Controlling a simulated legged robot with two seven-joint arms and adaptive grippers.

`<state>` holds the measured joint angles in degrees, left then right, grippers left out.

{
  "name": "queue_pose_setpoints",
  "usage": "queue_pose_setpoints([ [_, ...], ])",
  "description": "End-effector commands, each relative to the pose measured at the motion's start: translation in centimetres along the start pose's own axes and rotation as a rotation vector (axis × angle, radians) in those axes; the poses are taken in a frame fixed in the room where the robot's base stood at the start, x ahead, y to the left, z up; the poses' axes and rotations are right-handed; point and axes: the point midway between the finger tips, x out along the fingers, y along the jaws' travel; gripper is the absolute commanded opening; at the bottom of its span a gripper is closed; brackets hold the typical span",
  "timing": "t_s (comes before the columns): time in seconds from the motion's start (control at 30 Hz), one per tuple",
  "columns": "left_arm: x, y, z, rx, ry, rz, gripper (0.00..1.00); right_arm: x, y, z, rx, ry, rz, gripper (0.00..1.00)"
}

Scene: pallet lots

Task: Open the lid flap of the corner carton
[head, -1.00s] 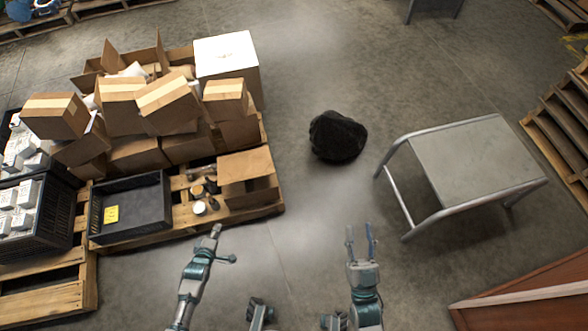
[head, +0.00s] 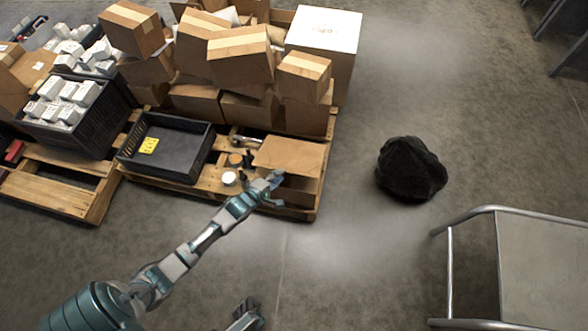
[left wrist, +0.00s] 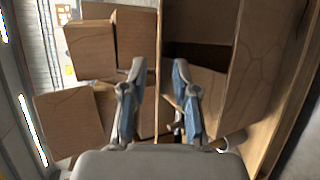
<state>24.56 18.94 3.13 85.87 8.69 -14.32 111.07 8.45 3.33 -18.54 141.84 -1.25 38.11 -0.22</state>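The corner carton (head: 300,190) is a brown box at the front right corner of the pallet. Its lid flap (head: 290,155) lies as a flat panel across the top, with a shadowed gap under its front edge. My left gripper (head: 272,179) is at the carton's front left, by the flap's front edge; I cannot tell whether it touches. In the left wrist view my left gripper (left wrist: 158,75) has its two fingers apart with nothing clearly held between them. Brown cardboard panels (left wrist: 238,80) rise close to the right finger.
A black tray (head: 170,165) and small items, including a white-topped jar (head: 229,178), sit left of the carton. Stacked boxes (head: 240,55) and a white box (head: 325,35) stand behind. A black bag (head: 410,168) lies on the floor to the right, near a metal-framed table (head: 545,260).

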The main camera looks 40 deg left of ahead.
Motion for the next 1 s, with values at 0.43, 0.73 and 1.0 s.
queue_pose_setpoints([
  [0.43, 4.6, 0.0, 0.0, 0.001, 0.000, 0.000, 0.29, 0.6, -0.2, 0.5, -0.004, 0.071, -0.024, 0.40],
  [0.73, 4.6, 0.1, 0.0, 0.001, 0.000, 0.001, 0.07, 0.6, -0.1, 0.9, -0.004, 0.066, -0.024, 0.40],
  [1.0, 4.6, 0.1, 0.0, 0.001, 0.000, 0.001, 0.00, 0.6, -0.1, 0.9, -0.004, 0.066, -0.023, 0.40],
])
